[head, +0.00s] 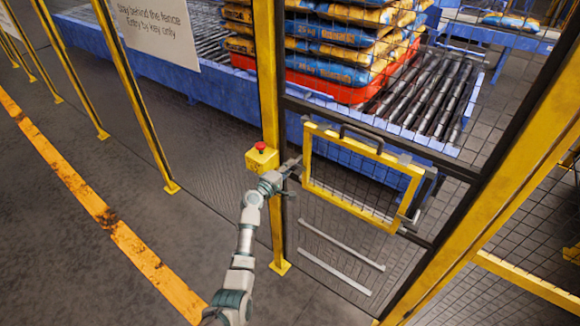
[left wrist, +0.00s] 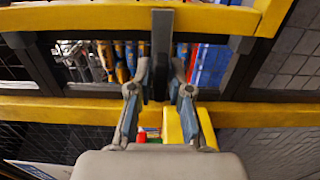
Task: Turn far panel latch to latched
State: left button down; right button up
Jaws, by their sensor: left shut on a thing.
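The yellow-framed panel (head: 392,172) sits in the dark-framed mesh gate, with a black handle on its top. My left gripper (head: 293,167) is at the panel's left edge, beside the yellow post. In the left wrist view, the fingers of my left gripper (left wrist: 161,80) are shut on a dark grey latch lever (left wrist: 163,30). The lever stands upright in that picture, across the yellow bar. In the head view the gripper mostly hides this lever, and I cannot tell its latch position. Grey fittings (head: 410,216) show at the panel's right side. My right gripper is not in view.
A yellow box with a red button (head: 261,150) is on the yellow post just left of my gripper. Stacked sacks (head: 330,45) on a red pallet (head: 355,92) stand on the roller conveyor (head: 430,90) behind the mesh. The floor left of my arm is clear.

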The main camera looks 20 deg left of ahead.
pick_arm(q)
jog(key=shift+f, duration=0.35)
jog(key=c, duration=1.2)
grip_release()
jog(key=shift+a, duration=0.1)
jog(key=shift+r, duration=0.1)
jog(key=v, duration=1.2)
jog(key=shift+w, duration=0.1)
